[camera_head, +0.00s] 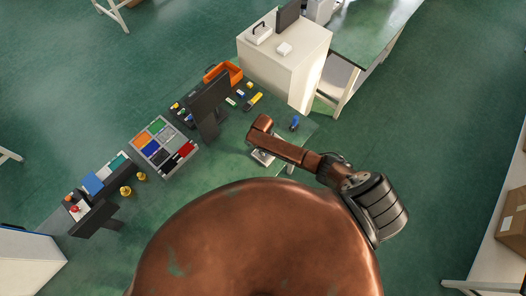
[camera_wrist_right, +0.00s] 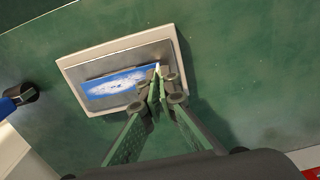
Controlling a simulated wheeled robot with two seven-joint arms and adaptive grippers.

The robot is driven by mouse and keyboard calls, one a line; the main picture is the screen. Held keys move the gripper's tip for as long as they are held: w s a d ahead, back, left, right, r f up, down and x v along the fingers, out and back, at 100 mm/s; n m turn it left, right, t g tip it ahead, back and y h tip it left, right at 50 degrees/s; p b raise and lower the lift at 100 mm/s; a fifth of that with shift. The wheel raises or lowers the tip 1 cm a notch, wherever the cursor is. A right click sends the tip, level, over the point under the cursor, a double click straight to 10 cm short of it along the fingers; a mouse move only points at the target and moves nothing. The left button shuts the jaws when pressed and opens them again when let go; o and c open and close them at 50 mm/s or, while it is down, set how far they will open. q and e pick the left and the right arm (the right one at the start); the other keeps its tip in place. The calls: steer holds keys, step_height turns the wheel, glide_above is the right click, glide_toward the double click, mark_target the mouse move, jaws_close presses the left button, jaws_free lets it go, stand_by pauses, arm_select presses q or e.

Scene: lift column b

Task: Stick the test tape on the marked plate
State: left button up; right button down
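In the right wrist view, a grey metal plate (camera_wrist_right: 101,66) sits in a pale square frame on the green tabletop. A blue patch with white streaks (camera_wrist_right: 112,86) lies flat across its lower middle; I cannot tell if it is the test tape or the plate's marking. My right gripper (camera_wrist_right: 158,88) is over the plate's right side, its fingers closed together at the patch's right end. A small pale sliver shows at the fingertips; whether they hold anything is unclear. In the head view the plate (camera_head: 262,157) is partly hidden under my right arm. My left gripper is not in view.
A blue item (camera_head: 295,123) stands right of the plate; a black-and-blue item (camera_wrist_right: 20,97) shows in the wrist view. A monitor (camera_head: 208,101), a compartment tray (camera_head: 163,146), an orange bin (camera_head: 231,72) and two yellow pieces (camera_head: 126,190) are farther left. A white cabinet (camera_head: 283,61) stands behind.

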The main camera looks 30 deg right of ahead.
steer(key=shift+f, duration=0.4)
steer(key=c, duration=2.6)
jaws_free()
steer(key=shift+c, duration=0.2)
steer(key=o, duration=0.6)
steer(key=shift+c, duration=0.2)
step_height(320, 180, up, 12)
